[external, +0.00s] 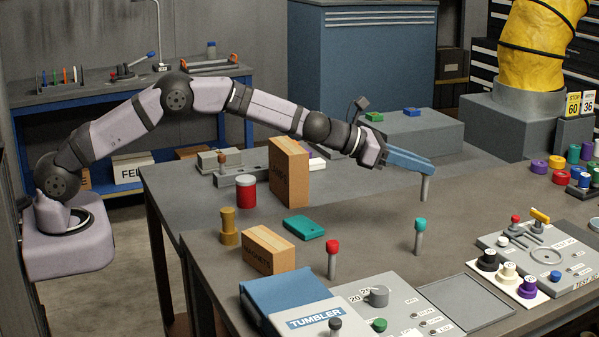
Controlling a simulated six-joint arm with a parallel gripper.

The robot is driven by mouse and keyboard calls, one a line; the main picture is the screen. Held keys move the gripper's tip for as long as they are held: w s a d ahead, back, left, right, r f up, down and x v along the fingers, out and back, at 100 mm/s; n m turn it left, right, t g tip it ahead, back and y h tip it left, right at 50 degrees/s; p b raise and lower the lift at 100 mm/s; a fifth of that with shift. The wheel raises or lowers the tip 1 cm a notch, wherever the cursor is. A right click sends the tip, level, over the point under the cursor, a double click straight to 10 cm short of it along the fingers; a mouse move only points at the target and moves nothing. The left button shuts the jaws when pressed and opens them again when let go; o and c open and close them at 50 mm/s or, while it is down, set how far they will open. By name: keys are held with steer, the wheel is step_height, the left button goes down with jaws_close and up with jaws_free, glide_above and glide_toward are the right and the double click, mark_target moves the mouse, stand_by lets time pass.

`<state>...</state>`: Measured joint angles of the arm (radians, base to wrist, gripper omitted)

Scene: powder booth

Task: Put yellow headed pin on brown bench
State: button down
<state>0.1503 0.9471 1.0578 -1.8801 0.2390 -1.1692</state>
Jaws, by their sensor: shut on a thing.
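My gripper (426,167) has long blue fingers and is shut on a pin with a grey shaft (424,189). The pin hangs upright below the fingertips, over the right half of the brown bench (375,205). Its head is hidden by the fingers, so I cannot see its colour. I cannot tell whether its lower end touches the bench top. A red headed pin (332,258) and a teal headed pin (420,236) stand upright on the bench, nearer the camera.
Two cardboard boxes (289,172) (270,250), a teal case (304,227), a red jar (246,191) and a brass-coloured piece (228,224) stand left. Control panels (545,250) and the blue tumbler box (290,297) line the front. A grey block (425,132) is behind.

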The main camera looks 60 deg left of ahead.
steer(key=shift+b, duration=0.55)
steer(key=shift+r+b, duration=0.2)
steer(key=shift+b, duration=0.3)
step_height(320, 180, down, 6)
steer(key=b, duration=0.3)
steer(key=shift+f, duration=0.2)
steer(key=shift+f+b, duration=0.95)
steer(key=shift+f, duration=0.8)
steer(key=shift+f+b, duration=0.25)
steer(key=shift+b, duration=0.05)
steer(key=c, duration=1.6)
jaws_free()
steer(key=shift+r, duration=0.2)
